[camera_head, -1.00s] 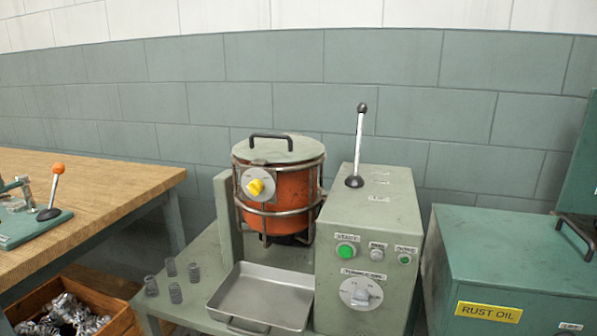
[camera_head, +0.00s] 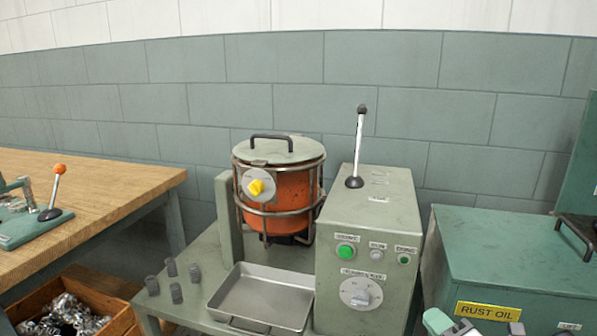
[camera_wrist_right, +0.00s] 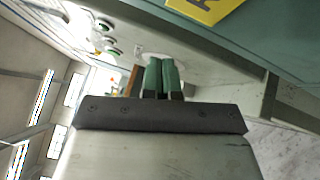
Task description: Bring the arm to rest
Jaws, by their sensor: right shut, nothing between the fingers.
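My right gripper (camera_head: 440,322) shows only in part at the bottom edge of the head view, in front of the green box. In the right wrist view its two green fingers (camera_wrist_right: 161,76) are together with nothing between them. It is apart from the grey coiler machine (camera_head: 385,225), to the right of its front. My left gripper is not in view.
A green rust oil box (camera_head: 520,250) stands at the right. A wooden workbench (camera_head: 110,190) is at the left.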

